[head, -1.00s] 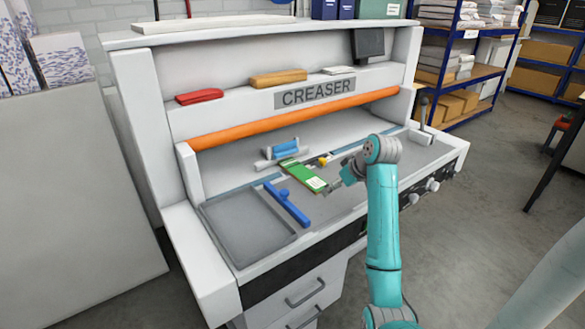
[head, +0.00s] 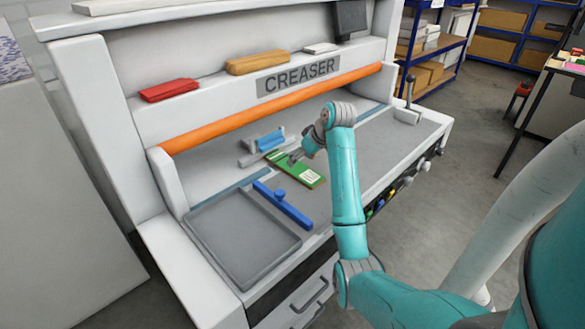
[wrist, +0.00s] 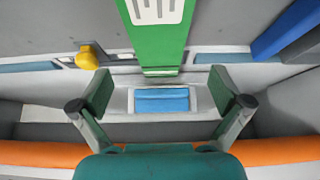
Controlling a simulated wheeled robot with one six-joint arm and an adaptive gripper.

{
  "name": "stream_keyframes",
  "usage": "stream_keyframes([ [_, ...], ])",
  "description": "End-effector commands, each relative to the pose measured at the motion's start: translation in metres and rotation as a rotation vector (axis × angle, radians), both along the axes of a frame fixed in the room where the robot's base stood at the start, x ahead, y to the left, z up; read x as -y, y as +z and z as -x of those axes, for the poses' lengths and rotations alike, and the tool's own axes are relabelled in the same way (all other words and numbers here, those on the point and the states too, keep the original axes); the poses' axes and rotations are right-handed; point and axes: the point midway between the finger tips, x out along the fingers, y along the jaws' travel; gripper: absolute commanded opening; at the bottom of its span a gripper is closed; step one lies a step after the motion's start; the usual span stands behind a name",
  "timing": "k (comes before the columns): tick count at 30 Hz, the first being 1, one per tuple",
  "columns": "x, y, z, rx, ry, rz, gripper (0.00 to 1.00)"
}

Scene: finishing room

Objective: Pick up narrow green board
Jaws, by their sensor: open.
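The narrow green board (head: 306,174) has a white label with lines at its near end. It lies on the creaser's work surface, to the right of a blue bar with a knob. In the wrist view the green board (wrist: 157,45) runs from the top edge down toward the space between my fingers. My gripper (head: 294,158) is at the board's far part in the head view, and its arm hides a little of the surroundings. In the wrist view my gripper (wrist: 168,98) is open, one green-padded finger on each side of the board's line, with nothing between them.
A blue block on a light base (head: 268,140) stands just behind the board. The blue bar (head: 283,204) and a grey tray (head: 242,238) lie to the left. A yellow knob (wrist: 89,56) is beside the board. An orange roller (head: 270,108) spans the machine above the work surface.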

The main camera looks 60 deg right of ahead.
Motion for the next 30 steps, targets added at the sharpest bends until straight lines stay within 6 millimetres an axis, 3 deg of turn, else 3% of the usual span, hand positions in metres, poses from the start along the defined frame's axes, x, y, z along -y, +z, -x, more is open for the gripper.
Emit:
stream_keyframes([
  [15,0.008,-0.045,-0.027,-0.001,-0.001,-0.001,1.0],
  [24,0.009,-0.048,-0.029,0.0,-0.001,0.0,1.0],
  [26,0.009,-0.048,-0.029,0.0,-0.001,0.0,0.88],
  [30,0.009,-0.048,-0.029,0.0,-0.001,0.0,0.53],
])
